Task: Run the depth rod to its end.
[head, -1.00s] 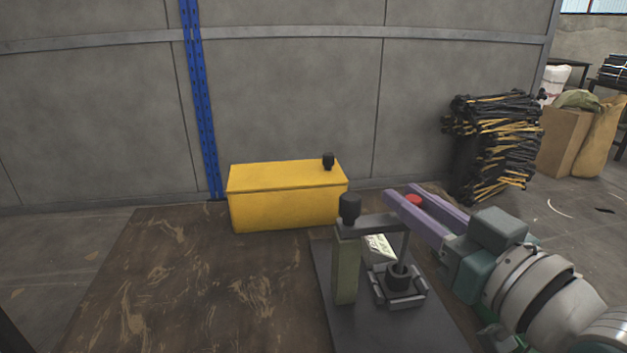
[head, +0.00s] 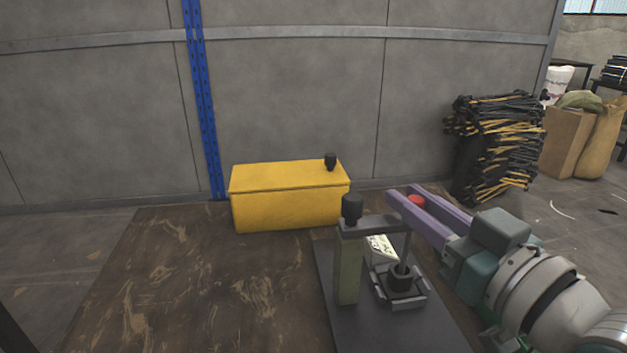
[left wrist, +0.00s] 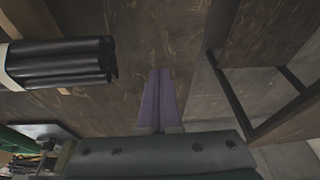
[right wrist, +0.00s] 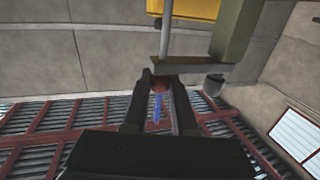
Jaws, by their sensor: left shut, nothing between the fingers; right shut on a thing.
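The press stands on a dark plate, with a green column (head: 348,270) and a grey top arm (head: 372,226). A thin grey rod (head: 405,249) runs down from the arm's end, and its lower part shows at the black collar (head: 401,277) below. Its tip is hidden. My right gripper (head: 402,197) is shut on a red knob (head: 416,201) above the arm's end. In the right wrist view the red knob (right wrist: 159,84) is between the fingers, and the rod (right wrist: 167,35) is in line with it. My left gripper (left wrist: 158,100) is shut and empty, away from the press.
A yellow box (head: 290,203) with a small black knob (head: 330,161) stands behind the press, near the wall. A black cap (head: 352,207) tops the column. A stack of black and yellow parts (head: 495,145) stands at right.

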